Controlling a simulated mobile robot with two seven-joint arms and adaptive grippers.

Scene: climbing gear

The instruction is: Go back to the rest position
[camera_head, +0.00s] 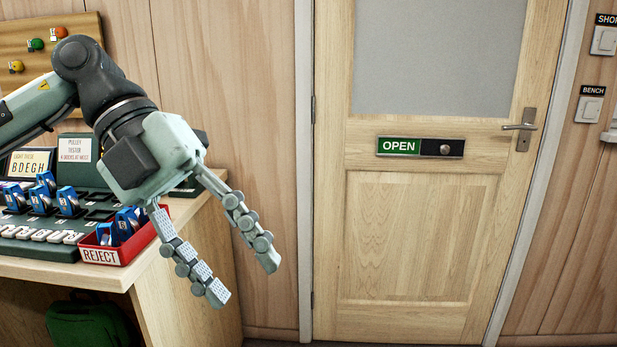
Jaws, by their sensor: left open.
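My left gripper (248,276) hangs in front of the wood wall, just right of the workbench corner. Its two fingers point down and to the right, spread apart with nothing between them. My left arm comes in from the left, above the bench. My right gripper is not in the picture.
The workbench (168,285) on the left holds a red REJECT tray (150,236) with blue pulleys and a dark green tester board (55,251) with several more. A green bag (85,322) sits underneath. A closed door (420,240) with an OPEN sign (420,147) stands right of centre.

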